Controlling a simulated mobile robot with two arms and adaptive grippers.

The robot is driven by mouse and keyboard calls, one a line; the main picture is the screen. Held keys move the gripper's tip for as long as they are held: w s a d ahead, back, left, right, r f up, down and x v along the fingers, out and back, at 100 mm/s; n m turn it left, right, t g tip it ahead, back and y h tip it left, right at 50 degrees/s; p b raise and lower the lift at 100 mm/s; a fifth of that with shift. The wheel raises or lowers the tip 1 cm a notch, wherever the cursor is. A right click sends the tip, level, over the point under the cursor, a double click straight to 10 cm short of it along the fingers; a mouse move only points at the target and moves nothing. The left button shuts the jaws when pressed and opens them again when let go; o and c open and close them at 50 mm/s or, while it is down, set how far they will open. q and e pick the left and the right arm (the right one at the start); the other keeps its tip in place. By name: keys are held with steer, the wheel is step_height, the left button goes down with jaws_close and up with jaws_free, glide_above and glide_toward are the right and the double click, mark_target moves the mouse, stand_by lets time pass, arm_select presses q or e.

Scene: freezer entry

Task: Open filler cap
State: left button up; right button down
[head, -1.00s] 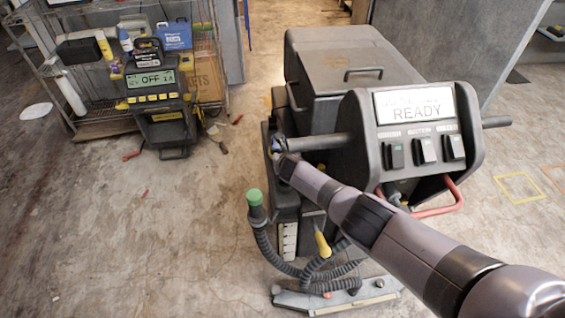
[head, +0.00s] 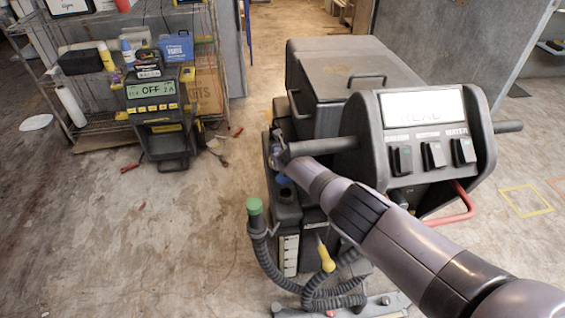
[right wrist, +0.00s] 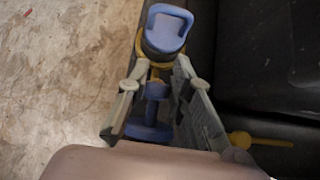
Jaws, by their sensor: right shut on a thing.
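The floor machine (head: 345,72) stands right of centre in the head view, with a dark tank, a handlebar and a lit panel. My right gripper (head: 279,158) reaches its left side, just below the handlebar's left end. In the right wrist view, the two grey fingers of my right gripper (right wrist: 162,72) close in around the base of a blue cap (right wrist: 168,27) with a loop-like tab. A yellow band shows below the cap. The exact finger contact is hard to see. A second blue part (right wrist: 152,120) lies between the fingers, nearer the wrist. My left gripper is out of view.
A green-topped hose end (head: 254,206) and a yellow-handled piece (head: 326,258) stand at the machine's near left. A charger (head: 155,105) reading OFF stands before a wire shelf (head: 85,50) at left. Open concrete floor (head: 150,240) lies left of the machine.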

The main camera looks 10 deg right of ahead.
steer(key=shift+w+a+r, duration=0.1)
steer(key=shift+w+r, duration=0.05)
steer(key=shift+r, duration=0.1)
steer(key=c, duration=1.8)
jaws_free()
steer(key=o, duration=0.4)
steer(key=shift+f, duration=0.2)
steer(key=shift+s+r, duration=0.4)
steer(key=shift+s, duration=0.15)
steer(key=s, duration=1.2)
